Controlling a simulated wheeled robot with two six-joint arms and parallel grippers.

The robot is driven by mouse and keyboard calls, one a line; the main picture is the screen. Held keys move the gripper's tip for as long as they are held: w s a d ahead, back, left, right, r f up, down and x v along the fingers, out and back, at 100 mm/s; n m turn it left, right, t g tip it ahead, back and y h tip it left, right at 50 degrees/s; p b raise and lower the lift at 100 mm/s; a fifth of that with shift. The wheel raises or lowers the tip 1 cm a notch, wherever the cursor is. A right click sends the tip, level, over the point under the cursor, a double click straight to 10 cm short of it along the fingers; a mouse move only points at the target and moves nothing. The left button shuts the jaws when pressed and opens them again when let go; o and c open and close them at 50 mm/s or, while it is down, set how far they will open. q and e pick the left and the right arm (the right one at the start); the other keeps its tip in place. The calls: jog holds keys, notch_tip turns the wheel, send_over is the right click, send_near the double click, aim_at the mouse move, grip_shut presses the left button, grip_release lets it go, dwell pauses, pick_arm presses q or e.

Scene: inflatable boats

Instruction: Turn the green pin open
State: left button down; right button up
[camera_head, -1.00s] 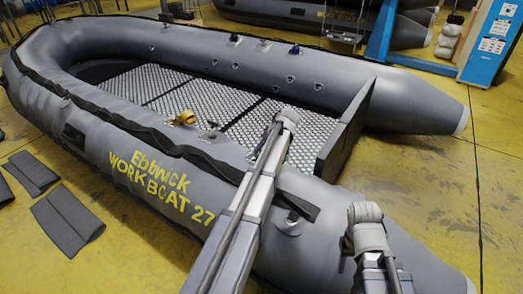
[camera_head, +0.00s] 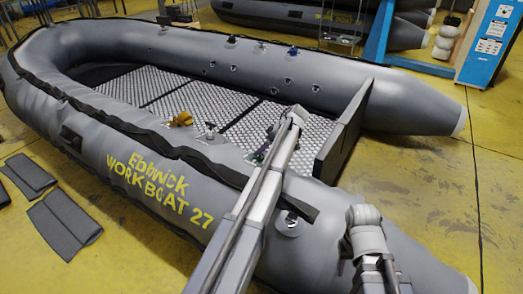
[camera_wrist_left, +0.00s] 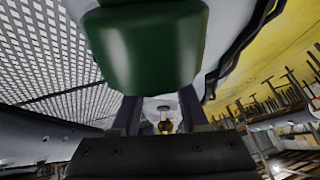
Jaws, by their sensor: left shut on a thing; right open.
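The green pin shows large in the left wrist view (camera_wrist_left: 148,45), at the top centre and close to the lens. It is a smooth, rounded green block. My left gripper (camera_wrist_left: 158,112) is shut on it, with a dark finger on either side below it. In the head view the left gripper (camera_head: 262,154) is small and partly hidden behind my arm, at the inner side of the boat's near tube, with a bit of green there. The pin's base and exact turn angle cannot be made out. Only part of my right arm shows at the lower right; its gripper is out of view.
The grey inflatable boat (camera_head: 150,140) fills the middle. The transom board (camera_head: 343,125) stands right of my left arm. Grey pads (camera_head: 62,222) lie on the yellow floor at left.

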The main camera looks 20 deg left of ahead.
pick_arm(q)
jog(key=shift+c, duration=2.1)
grip_release()
jog(key=shift+p+v, duration=0.75)
jog(key=shift+v, duration=0.1)
jog(key=p+v, duration=0.5)
jog(key=v, duration=0.1)
jog(key=shift+r, duration=0.15)
pick_arm(e)
notch_tip(320, 180, up, 6)
jog(key=shift+r, duration=0.15)
pick_arm(q)
jog(key=shift+s, duration=0.15)
pick_arm(e)
jog(key=shift+s, duration=0.1)
